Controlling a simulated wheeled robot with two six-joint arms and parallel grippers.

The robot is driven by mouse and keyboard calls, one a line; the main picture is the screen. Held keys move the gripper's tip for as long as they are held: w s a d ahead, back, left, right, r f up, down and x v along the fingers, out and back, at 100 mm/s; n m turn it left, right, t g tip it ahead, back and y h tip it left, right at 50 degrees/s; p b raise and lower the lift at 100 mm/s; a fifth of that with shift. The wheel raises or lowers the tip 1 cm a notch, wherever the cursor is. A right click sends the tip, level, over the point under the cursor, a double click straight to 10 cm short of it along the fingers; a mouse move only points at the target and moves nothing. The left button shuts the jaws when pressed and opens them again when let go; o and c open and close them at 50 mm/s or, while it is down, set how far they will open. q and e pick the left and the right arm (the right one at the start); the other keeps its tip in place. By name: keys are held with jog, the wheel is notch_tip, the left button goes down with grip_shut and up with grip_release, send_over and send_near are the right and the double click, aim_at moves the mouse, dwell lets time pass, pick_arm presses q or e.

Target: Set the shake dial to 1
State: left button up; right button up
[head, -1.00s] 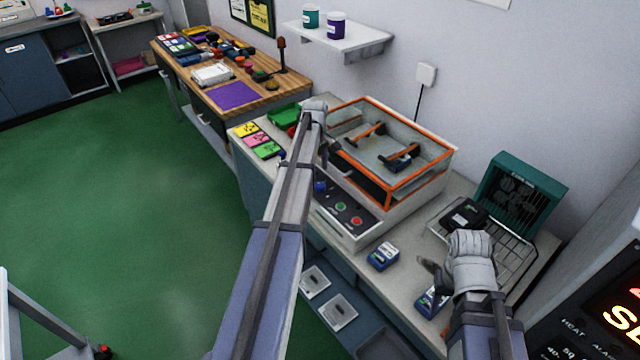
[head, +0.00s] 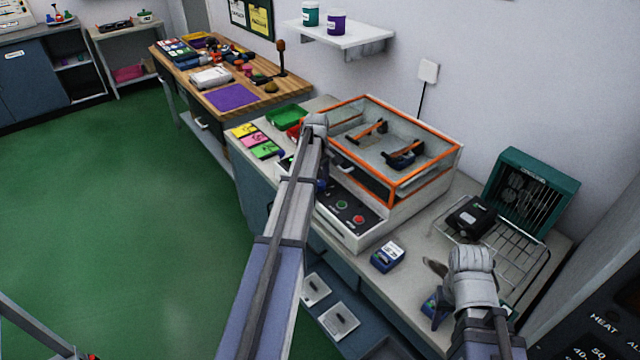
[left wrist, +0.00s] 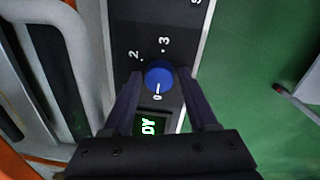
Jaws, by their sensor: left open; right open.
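The blue shake dial (left wrist: 159,75) shows in the left wrist view on a dark panel. Its white pointer line faces the 0 mark. Marks 2 and 3 show above it; I cannot see the 1 mark. My left gripper (left wrist: 160,84) is open, with one finger on each side of the dial; I cannot tell whether they touch it. In the head view the dial (head: 321,185) is partly hidden by my left arm, on the front of the orange-framed shaker (head: 400,205). My right gripper (head: 436,272) is open and apart from the shaker, above the bench's right part.
Green and red buttons (head: 358,219) sit beside the dial. A green-lit display (left wrist: 150,126) is close to it. A blue-labelled box (head: 388,256) lies in front of the shaker. A wire rack (head: 520,255) with a black device (head: 470,215) stands to the right.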

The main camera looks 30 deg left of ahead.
pick_arm(q)
grip_shut()
dwell(0.3)
jog(key=m, duration=1.1)
jog(key=shift+a+g+h, duration=0.1)
jog(key=shift+g+h, duration=0.2)
jog(key=shift+m, duration=0.5)
dwell(0.3)
